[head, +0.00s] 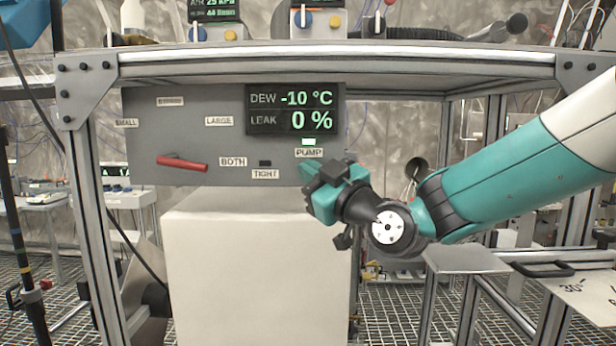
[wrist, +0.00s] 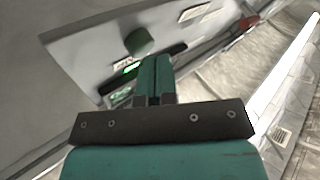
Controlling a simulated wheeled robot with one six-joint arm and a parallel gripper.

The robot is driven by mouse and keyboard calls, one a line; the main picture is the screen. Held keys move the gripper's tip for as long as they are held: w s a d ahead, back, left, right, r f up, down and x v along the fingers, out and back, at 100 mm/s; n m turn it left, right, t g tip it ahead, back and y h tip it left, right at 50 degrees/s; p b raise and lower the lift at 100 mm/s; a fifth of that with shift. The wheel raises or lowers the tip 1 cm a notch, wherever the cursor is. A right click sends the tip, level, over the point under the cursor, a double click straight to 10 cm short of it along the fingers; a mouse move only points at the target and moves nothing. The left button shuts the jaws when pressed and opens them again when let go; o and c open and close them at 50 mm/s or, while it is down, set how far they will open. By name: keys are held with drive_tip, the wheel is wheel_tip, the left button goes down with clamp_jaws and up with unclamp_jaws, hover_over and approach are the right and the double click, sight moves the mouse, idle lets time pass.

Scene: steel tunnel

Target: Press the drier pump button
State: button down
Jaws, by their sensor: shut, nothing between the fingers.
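The grey drier panel (head: 150,125) hangs under the frame's top in the head view. The round green pump button (wrist: 138,42) shows in the wrist view, beyond the label and lit lamp (wrist: 130,70). In the head view my gripper hides most or all of the button. My gripper (head: 325,174) is in front of the panel's lower right, just below the label. Its fingers (wrist: 153,76) are shut and empty, pointing towards the panel near the button. I cannot tell whether they touch it.
The display (head: 295,109) reads DEW -10 °C and LEAK 0 %. A white box (head: 255,265) stands below the panel. Metal posts (head: 105,230) frame the area.

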drive_tip(key=shift+s, duration=0.1)
drive_tip(key=shift+s+a+b, duration=0.1)
drive_tip(key=shift+s+b, duration=0.2)
drive_tip(key=shift+s, duration=2.6)
